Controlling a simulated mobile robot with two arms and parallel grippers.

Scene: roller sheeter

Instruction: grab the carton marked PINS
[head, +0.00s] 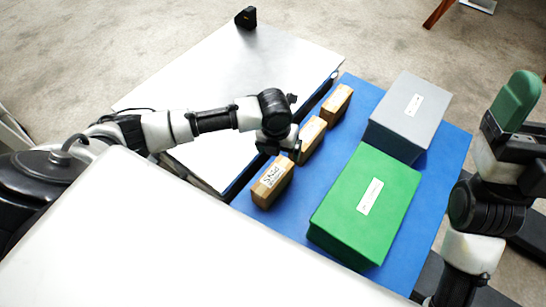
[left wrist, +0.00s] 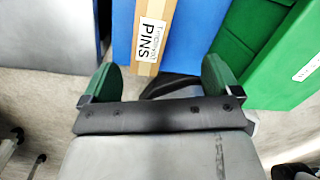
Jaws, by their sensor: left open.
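The wooden-brown carton marked PINS (head: 268,192) stands at the near left edge of a blue surface, in a row with two similar cartons. In the left wrist view the PINS carton (left wrist: 146,58) lies ahead of my left gripper (left wrist: 161,76), its label reading sideways. The green fingers are apart, one to each side of the carton's line, with nothing between them. In the head view my left gripper (head: 278,146) hangs just beyond the PINS carton; its fingers are hidden there. My right gripper (head: 514,105) is raised at the right edge, with one green finger clearly seen.
A second carton (head: 312,134) and a third carton (head: 338,103) stand farther back. A green box (head: 340,205) and a grey box (head: 405,110) stand right of the row on the blue surface (head: 452,150).

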